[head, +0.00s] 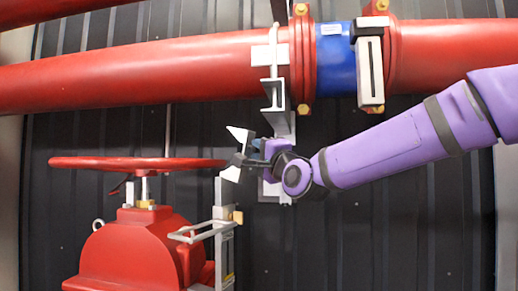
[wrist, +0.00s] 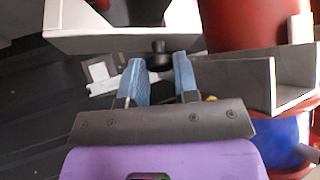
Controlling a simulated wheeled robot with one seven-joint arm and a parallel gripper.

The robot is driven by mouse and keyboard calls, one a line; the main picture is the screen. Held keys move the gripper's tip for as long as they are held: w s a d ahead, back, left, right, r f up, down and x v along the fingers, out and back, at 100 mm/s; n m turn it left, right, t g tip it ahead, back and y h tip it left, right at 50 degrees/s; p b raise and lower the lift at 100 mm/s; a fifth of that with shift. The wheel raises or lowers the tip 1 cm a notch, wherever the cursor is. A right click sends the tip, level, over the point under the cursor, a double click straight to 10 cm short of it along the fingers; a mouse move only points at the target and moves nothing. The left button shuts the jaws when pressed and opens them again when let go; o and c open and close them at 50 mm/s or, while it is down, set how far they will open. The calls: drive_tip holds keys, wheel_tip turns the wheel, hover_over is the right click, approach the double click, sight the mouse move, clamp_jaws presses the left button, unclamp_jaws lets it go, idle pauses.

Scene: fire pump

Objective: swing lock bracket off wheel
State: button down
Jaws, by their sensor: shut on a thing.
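The red handwheel (head: 130,163) lies flat on top of the red valve at the left of the head view. The pale grey lock bracket (head: 240,134) is at the wheel's right edge, with one angled plate above rim height and one below. Whether it still straddles the rim I cannot tell. My gripper (head: 258,150) is to the right of the bracket. In the wrist view the blue fingers (wrist: 160,80) are shut on the bracket's black knob (wrist: 159,56), and the bracket's channel (wrist: 110,43) spans the top left. The gripped part of the knob is partly hidden.
A grey upright post with a wire loop (head: 222,240) stands beside the red valve body (head: 135,255). A large red pipe (head: 150,68) with a blue band (head: 335,58) runs overhead. A grey pipe support (head: 274,95) hangs just above my gripper. Dark panelling is behind.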

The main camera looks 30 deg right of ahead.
idle(0.3)
drive_tip(key=c, duration=0.9)
unclamp_jaws()
drive_tip(key=shift+o, duration=0.2)
drive_tip(key=a+v, duration=0.1)
drive_tip(key=v, duration=0.9)
drive_tip(key=shift+s+d+f, duration=0.15)
drive_tip(key=shift+s+d, duration=0.2)
drive_tip(key=shift+d, duration=0.15)
